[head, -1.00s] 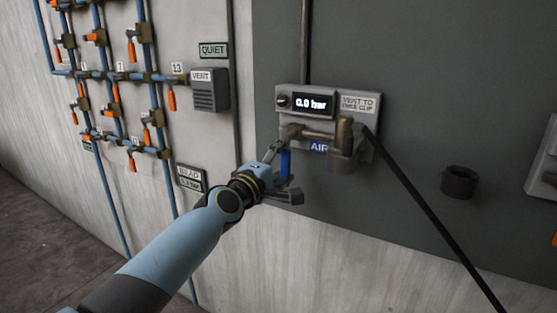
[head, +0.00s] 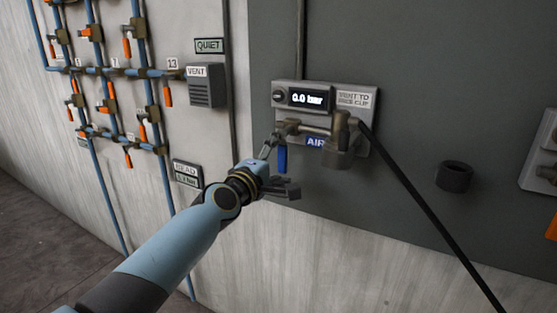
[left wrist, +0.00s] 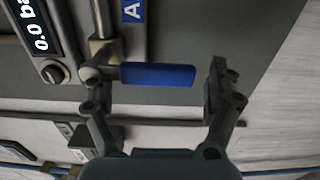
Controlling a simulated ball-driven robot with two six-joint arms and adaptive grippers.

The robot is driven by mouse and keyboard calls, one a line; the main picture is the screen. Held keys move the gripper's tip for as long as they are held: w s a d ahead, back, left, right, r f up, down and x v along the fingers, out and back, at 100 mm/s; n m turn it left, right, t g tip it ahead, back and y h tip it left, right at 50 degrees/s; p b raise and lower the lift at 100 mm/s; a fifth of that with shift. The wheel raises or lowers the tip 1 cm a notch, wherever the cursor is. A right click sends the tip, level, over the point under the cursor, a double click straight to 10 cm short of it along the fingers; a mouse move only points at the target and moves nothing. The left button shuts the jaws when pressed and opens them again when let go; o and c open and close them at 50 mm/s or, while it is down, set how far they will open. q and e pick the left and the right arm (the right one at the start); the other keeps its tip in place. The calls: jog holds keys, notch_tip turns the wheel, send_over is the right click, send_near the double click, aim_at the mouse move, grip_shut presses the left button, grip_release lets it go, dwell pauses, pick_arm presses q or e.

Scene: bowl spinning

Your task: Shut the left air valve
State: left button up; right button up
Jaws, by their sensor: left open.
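The air valve's blue lever (head: 282,159) hangs straight down from the pipe on the left side of the air panel (head: 366,84), below its 0.0 bar display (head: 311,98). In the left wrist view the blue lever (left wrist: 158,74) lies between the two fingers and touches neither clearly. My left gripper (head: 281,165) is open, with one finger near the lever's upper end and the other below its lower end. It shows wide open in the left wrist view (left wrist: 155,95). My right gripper is not in these frames.
A black hose (head: 425,205) runs from the panel down to the right. A dark round holder (head: 455,177) is on the wall. At the left is a board of blue pipes with several orange-handled valves, beside a vent box (head: 205,86).

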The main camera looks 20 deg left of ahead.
pick_arm(q)
jog(key=s, duration=1.2)
jog(key=shift+a, duration=0.45)
jog(key=s+a+f+m+g+y+b, duration=0.1)
jog(key=s+f+m+g, duration=0.15)
jog(key=s+f, duration=0.65)
jog(key=s+a+f+m+g, duration=0.1)
jog(key=s+f+g, duration=0.15)
jog(key=f, duration=1.35)
jog(key=s+a+f+m+g+y+b, duration=0.1)
jog(key=s+f+g, duration=0.35)
jog(key=f, duration=0.75)
jog(key=s+f+m+g, duration=0.4)
jog(key=s+f+m, duration=0.2)
jog(key=s, duration=1)
jog(key=s+a+f+m+g, duration=0.1)
jog(key=s+f+m+g, duration=0.2)
jog(key=s+f+m, duration=0.4)
jog(key=s+f, duration=0.4)
jog(key=s, duration=0.6)
jog(key=shift+s+a+f+g+b, duration=0.15)
jog(key=shift+s+a+g+b, duration=0.05)
jog(key=shift+g+b, duration=0.2)
